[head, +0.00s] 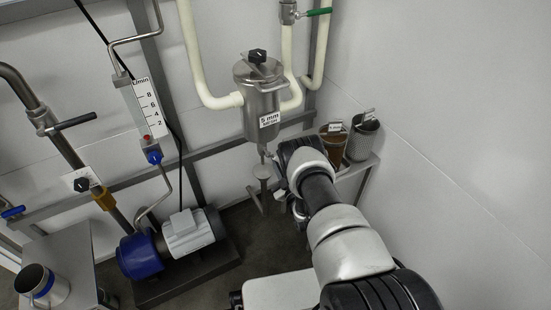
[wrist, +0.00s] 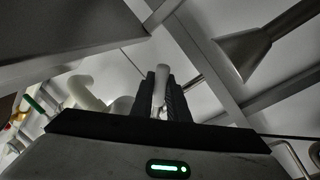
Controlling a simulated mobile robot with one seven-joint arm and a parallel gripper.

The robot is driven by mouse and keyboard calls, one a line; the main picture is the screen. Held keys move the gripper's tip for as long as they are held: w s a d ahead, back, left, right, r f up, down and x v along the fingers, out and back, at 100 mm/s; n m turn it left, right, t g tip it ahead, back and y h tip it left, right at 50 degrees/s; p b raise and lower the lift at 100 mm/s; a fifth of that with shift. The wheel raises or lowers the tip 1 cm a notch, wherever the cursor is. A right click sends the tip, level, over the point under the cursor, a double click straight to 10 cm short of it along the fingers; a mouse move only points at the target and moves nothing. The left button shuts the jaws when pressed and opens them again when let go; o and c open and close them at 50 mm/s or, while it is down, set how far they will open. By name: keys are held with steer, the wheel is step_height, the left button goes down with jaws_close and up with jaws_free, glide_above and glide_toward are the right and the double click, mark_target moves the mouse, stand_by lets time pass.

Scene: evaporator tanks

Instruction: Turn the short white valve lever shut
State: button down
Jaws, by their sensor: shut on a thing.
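The short white lever (wrist: 161,76) shows in the wrist view, standing up between the two dark ribbed fingers of my gripper (wrist: 161,98). The fingers are shut on it, and its rounded end sticks out past their tips. In the head view, my wrist hides the lever and the fingertips, just below the steel strainer pot (head: 262,98) with the "5 mm" label. I cannot tell the lever's angle relative to its pipe.
A steel cone (wrist: 242,52) is close on the right in the wrist view. Frame rails cross behind. A pump (head: 165,247) stands lower left, and a green-handled valve (head: 315,12) is above.

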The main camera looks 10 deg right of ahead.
steer(key=shift+d+r+n, duration=0.1)
steer(key=shift+d+n, duration=0.15)
steer(key=shift+n, duration=0.15)
steer(key=c, duration=1.7)
jaws_free()
steer(key=shift+d, duration=0.1)
